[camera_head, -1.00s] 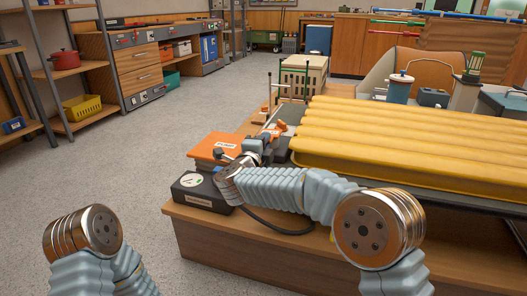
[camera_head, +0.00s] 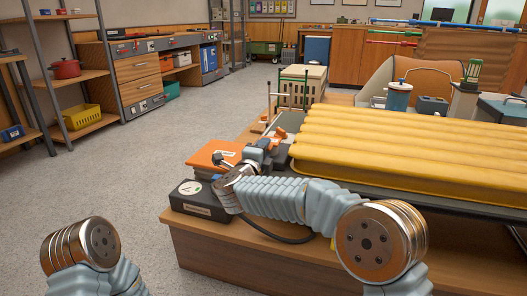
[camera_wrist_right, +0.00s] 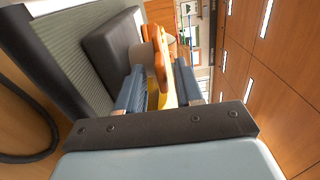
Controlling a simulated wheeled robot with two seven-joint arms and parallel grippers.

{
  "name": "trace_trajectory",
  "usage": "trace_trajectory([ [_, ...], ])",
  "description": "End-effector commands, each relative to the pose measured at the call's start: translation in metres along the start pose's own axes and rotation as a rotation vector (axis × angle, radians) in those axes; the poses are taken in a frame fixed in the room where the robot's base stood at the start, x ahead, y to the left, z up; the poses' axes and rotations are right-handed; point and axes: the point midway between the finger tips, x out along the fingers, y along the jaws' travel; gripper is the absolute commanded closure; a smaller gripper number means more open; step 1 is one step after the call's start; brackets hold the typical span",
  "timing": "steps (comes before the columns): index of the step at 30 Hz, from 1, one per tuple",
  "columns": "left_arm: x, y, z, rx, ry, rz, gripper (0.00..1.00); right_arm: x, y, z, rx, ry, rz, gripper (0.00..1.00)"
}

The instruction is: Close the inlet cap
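The yellow ribbed pad (camera_head: 400,145) lies on the bench. At its near left end is a small orange fitting (camera_head: 280,133), which looks like the inlet cap; its exact state is too small to tell. My right gripper (camera_head: 268,145) reaches in beside this fitting. In the right wrist view, its two blue-grey fingers (camera_wrist_right: 160,92) stand apart. The orange part (camera_wrist_right: 163,55) shows between and just beyond the fingertips, next to a beige round piece (camera_wrist_right: 147,56). I cannot tell whether they touch. Only part of my left arm shows at the lower left; its gripper is out of view.
A black gauge box (camera_head: 203,197) and an orange box (camera_head: 212,157) sit close to my right wrist, with a dark hose (camera_head: 275,236) in front. A slatted crate (camera_head: 302,86) stands behind. A blue canister (camera_head: 398,97) stands beyond the pad. The floor at left is clear.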

Motion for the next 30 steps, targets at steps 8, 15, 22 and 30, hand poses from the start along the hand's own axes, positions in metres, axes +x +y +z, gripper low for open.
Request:
trace_trajectory([
  [8,-0.001,0.0,0.0,0.0,0.0,0.0,0.35,-0.01,-0.001,0.001,-0.001,-0.002,-0.001,0.64],
  [15,-0.003,0.001,0.0,0.0,-0.001,0.0,0.35,-0.064,-0.002,0.001,-0.002,-0.004,-0.001,0.64],
  [22,-0.006,0.002,0.0,0.0,-0.001,0.0,0.35,-0.115,-0.001,0.0,-0.001,-0.003,-0.001,0.64],
  [30,-0.007,0.003,0.0,0.0,-0.002,0.0,0.35,-0.138,0.0,0.0,-0.001,-0.001,-0.001,0.64],
])
